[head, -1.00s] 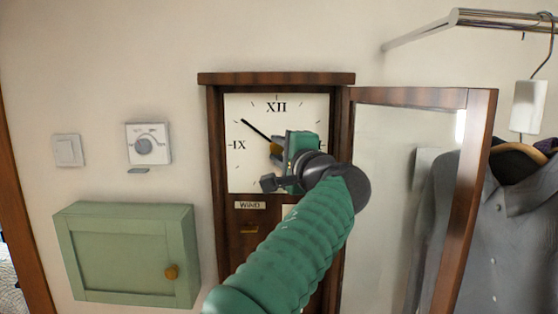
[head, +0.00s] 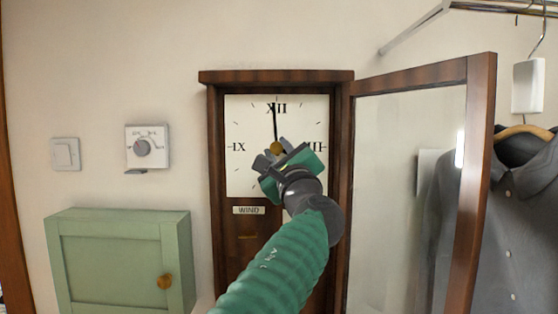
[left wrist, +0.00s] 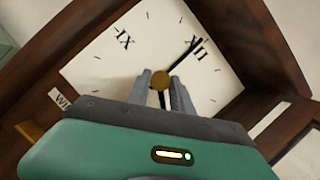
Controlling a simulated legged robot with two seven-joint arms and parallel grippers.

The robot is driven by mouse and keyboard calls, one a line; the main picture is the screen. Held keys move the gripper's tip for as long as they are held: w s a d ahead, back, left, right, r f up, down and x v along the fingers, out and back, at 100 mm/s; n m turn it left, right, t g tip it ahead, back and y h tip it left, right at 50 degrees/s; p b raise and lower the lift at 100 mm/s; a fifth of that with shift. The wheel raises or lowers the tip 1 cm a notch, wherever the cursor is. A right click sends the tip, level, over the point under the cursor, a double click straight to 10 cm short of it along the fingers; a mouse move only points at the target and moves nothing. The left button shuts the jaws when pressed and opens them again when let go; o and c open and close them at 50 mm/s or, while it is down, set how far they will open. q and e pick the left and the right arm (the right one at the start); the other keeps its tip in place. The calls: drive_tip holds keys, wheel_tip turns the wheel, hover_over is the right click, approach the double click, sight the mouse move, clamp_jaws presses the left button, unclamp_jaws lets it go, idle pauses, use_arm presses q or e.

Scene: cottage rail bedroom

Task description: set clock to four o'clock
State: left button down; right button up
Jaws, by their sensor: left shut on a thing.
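The wall clock has a white face (head: 247,120) with Roman numerals in a dark wood case (head: 214,190). Its long black hand (head: 275,122) points almost exactly at XII; it also shows in the left wrist view (left wrist: 184,57). A brass knob (head: 277,147) sits at the dial's centre. My left gripper (left wrist: 160,78) is shut on this knob (left wrist: 161,80), one finger on each side. A short dark hand (left wrist: 162,100) shows between the fingers, pointing toward the lower right of the dial; its exact hour is hard to read. My arm hides the lower right dial in the head view.
The clock's glazed door (head: 480,170) stands open to the right. A plate marked WIND (head: 249,210) is below the dial. A green cabinet (head: 118,262), a rotary control (head: 147,147) and a light switch (head: 65,154) are on the left wall. A grey shirt (head: 510,220) hangs at right.

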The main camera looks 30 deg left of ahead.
use_arm(q)
drive_tip(key=shift+w+f+m+t+h, duration=0.1)
drive_tip(key=shift+f+m+t+h, duration=0.2)
drive_tip(key=shift+m, duration=0.3)
drive_tip(key=c, duration=1.1)
unclamp_jaws()
drive_tip(key=shift+w, duration=0.1)
drive_tip(key=shift+r, duration=0.15)
drive_tip(key=b+v, duration=0.6)
drive_tip(key=v, duration=1.1)
